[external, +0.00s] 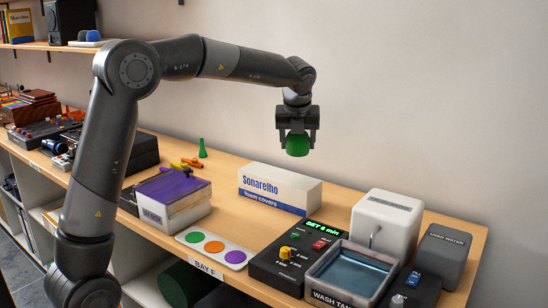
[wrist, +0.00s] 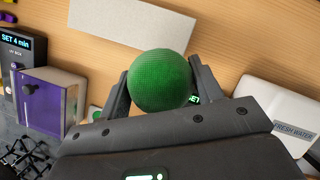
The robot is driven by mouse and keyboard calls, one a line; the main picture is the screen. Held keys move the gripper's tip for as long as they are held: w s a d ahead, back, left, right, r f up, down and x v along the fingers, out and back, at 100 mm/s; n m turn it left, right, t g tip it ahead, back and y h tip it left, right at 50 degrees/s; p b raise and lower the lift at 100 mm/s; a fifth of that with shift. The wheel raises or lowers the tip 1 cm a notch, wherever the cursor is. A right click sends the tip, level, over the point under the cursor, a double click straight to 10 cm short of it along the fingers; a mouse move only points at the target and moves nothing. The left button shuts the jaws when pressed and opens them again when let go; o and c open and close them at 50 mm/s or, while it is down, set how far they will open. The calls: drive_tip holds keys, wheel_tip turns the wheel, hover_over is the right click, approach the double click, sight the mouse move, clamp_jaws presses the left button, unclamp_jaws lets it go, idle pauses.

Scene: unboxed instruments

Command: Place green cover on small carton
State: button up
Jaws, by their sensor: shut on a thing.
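The green cover (external: 298,145) is a round, textured foam piece. It is held between the fingers of my gripper (external: 297,138), high above the table. In the wrist view the green cover (wrist: 162,78) fills the space between the fingers of my gripper (wrist: 160,86) and partly hides them. The small carton (external: 278,190) is a white box with a blue stripe, marked "Sonarelho foam covers". It lies on the table below the gripper in the external view.
A purple-topped box (external: 172,196) stands left of the carton. A card with coloured dots (external: 212,249), a control box (external: 283,262), a wash tank (external: 350,274) and a white water container (external: 386,222) line the front and right. A green cone (external: 202,149) stands behind. Bare table surrounds the carton's back.

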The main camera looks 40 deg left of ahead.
drive_tip(key=w+a+f, duration=0.2)
drive_tip(key=a, duration=0.1)
drive_tip(key=w+a+f, duration=0.1)
drive_tip(key=a+f, duration=0.1)
drive_tip(key=a, duration=0.1)
drive_tip(key=w+a+f, duration=0.2)
drive_tip(key=a+f, duration=0.1)
drive_tip(key=a, duration=0.1)
drive_tip(key=shift+w, duration=0.3)
drive_tip(key=shift+f, duration=1.95)
drive_tip(key=shift+f, duration=0.1)
drive_tip(key=o, duration=0.9)
